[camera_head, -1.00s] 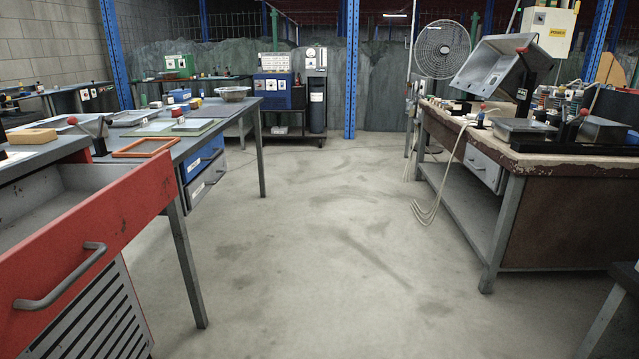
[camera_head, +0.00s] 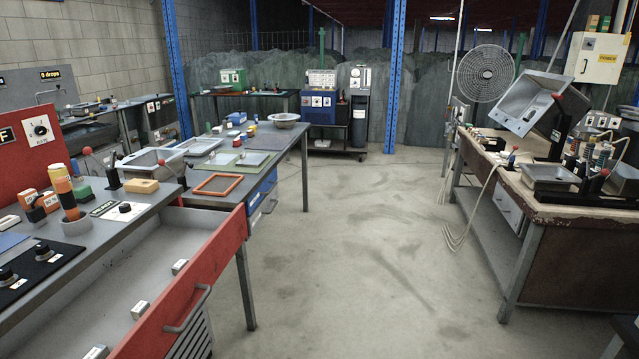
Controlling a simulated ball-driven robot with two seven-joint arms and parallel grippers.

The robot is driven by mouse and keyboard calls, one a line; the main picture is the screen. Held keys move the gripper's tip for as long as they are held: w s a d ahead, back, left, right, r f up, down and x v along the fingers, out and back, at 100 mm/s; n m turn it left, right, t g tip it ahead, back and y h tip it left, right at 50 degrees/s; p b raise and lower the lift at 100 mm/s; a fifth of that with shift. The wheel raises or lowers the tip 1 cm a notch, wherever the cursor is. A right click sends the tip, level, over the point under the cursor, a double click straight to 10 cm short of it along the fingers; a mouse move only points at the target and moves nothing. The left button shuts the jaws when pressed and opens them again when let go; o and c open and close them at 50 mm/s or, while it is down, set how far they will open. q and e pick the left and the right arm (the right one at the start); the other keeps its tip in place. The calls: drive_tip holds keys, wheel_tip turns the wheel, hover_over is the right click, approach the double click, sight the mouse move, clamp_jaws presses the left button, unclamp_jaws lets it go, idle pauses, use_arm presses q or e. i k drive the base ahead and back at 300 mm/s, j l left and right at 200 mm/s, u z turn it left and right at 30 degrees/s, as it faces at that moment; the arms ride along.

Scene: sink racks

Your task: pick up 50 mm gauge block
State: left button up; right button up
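Three small pale blocks lie apart on the floor of an open grey drawer with a red front (camera_head: 222,268) at the lower left. The far block (camera_head: 180,267) is near the drawer's back right part. The middle block (camera_head: 140,309) is closer to me. The near block (camera_head: 96,352) is partly cut off by the bottom edge of the picture. They may be gauge blocks, but their markings are too small to read, so I cannot tell which is the 50 mm one. Neither of my grippers is in view.
The workbench (camera_head: 120,225) above the drawer holds knobs, an orange-banded cylinder (camera_head: 64,190) and a yellow block (camera_head: 141,186). A bench with an orange frame (camera_head: 217,184) stands beyond it. A cluttered workbench (camera_head: 575,255) is at right. The concrete floor between is clear.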

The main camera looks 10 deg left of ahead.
sight(181, 262)
drive_tip(key=u, duration=2.35)
drive_tip(key=i+l+z, duration=0.25)
drive_tip(key=z, duration=0.2)
drive_tip(key=i+l+z, duration=0.15)
drive_tip(key=i+z, duration=0.35)
drive_tip(key=k, duration=0.1)
